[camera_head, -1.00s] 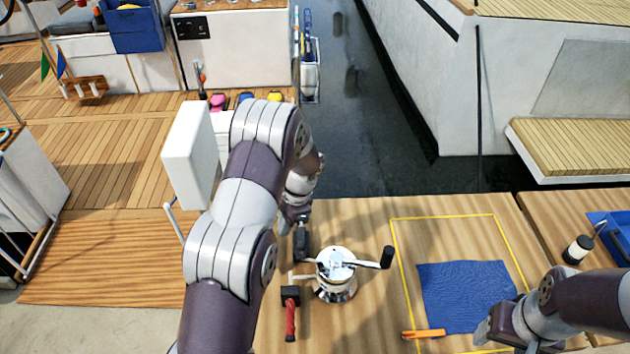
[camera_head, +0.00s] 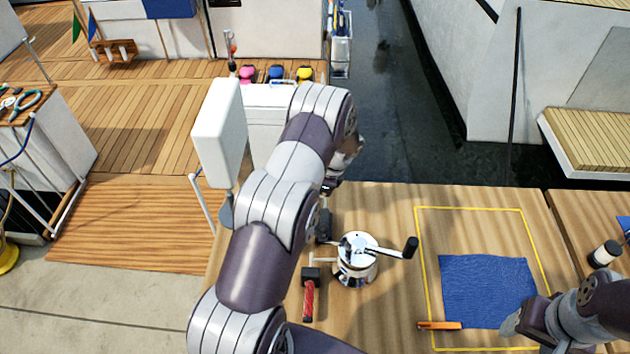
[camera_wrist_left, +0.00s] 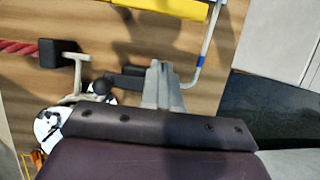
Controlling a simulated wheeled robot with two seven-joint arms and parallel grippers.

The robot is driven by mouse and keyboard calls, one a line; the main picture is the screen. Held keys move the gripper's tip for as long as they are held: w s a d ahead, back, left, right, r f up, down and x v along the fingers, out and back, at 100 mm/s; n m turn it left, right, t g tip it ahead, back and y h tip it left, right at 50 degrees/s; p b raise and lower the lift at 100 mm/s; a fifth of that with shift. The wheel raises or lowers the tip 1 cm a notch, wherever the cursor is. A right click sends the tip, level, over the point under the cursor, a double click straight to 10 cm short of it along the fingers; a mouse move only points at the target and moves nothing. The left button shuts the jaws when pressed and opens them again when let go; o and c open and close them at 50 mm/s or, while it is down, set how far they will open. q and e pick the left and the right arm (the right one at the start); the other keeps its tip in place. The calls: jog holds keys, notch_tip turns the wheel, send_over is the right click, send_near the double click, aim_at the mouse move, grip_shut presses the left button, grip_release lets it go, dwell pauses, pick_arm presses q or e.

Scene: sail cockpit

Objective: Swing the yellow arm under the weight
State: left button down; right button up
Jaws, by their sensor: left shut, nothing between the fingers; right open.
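A yellow bar (camera_wrist_left: 165,7) crosses the top of the left wrist view, its upper part cut off. I take it for the yellow arm; my left arm hides it in the head view. My left gripper (camera_wrist_left: 165,85) is shut and empty, below and apart from the bar, beside a short black bar (camera_wrist_left: 130,72). A black block (camera_head: 311,273) with a red handle or rope lies beside the chrome winch (camera_head: 357,262); the block also shows in the left wrist view (camera_wrist_left: 58,53). I cannot tell which thing is the weight. My right gripper (camera_head: 510,327) is open beside the blue cloth (camera_head: 487,285).
The winch's crank has a black grip (camera_head: 411,247) pointing right. A white panel (camera_head: 219,130) stands left of my left arm. A bent white tube (camera_wrist_left: 205,45) with a blue band is near the yellow bar. An orange-handled tool (camera_head: 440,325) lies by the cloth.

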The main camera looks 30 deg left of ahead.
pick_arm(q)
jog(key=s+a+f+p, duration=0.2)
jog(key=a+f+p, duration=0.1)
jog(key=a+f, duration=0.1)
jog(key=shift+s+a, duration=0.35)
jog(key=shift+a, duration=0.15)
jog(key=shift+w, duration=0.1)
